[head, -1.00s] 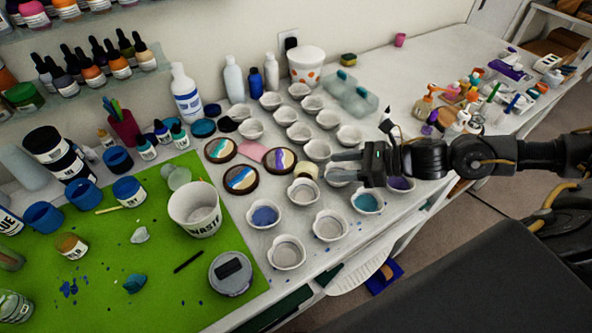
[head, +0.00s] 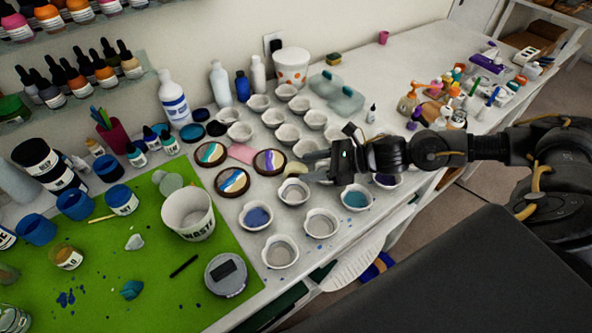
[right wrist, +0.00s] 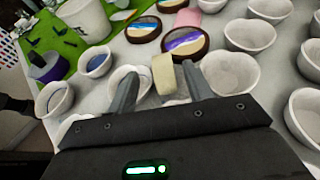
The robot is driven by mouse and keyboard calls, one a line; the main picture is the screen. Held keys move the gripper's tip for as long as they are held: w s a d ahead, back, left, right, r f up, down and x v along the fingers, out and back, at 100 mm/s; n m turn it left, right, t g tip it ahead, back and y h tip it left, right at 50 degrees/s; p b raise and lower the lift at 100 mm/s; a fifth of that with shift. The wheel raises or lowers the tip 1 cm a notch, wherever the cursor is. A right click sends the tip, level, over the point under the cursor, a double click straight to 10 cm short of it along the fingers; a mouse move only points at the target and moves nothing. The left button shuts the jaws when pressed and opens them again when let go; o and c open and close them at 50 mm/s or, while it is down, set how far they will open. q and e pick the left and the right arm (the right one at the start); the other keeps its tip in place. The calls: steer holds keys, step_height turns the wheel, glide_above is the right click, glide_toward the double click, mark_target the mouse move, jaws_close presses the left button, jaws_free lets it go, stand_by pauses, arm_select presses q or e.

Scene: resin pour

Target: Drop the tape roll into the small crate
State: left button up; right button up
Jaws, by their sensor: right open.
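The tape roll (head: 296,169) is a small pale-yellow ring standing on the white bench beside the round coasters. It also shows in the right wrist view (right wrist: 164,74), between and just beyond the fingertips. My right gripper (head: 309,168) is open and empty, low over the bench, with its fingers pointing at the roll. In the right wrist view its two fingers (right wrist: 158,88) stand apart on either side of the roll; I cannot tell whether they touch it. I cannot clearly make out the small crate. My left gripper is not in view.
White cups (head: 294,191) crowd around the roll, some in front and some under my right arm. Painted coasters (head: 233,182) lie to its left, near the waste cup (head: 188,213) on the green mat (head: 150,285). Several bottles (head: 438,105) stand farther right.

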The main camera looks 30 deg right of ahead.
mark_target(295, 166)
steer(key=x, duration=0.1)
steer(key=p+x, duration=0.2)
steer(key=shift+w+a+r, duration=0.2)
steer(key=shift+w+a, duration=0.05)
steer(key=shift+w, duration=0.25)
steer(key=shift+w+a+f, duration=0.15)
steer(key=shift+a+f, duration=0.1)
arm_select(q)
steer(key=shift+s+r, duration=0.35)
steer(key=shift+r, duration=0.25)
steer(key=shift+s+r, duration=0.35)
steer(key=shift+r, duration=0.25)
arm_select(e)
steer(key=shift+d, duration=0.1)
steer(key=c, duration=1.1)
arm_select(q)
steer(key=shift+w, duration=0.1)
arm_select(e)
steer(key=shift+o, duration=0.2)
steer(key=shift+r, duration=0.15)
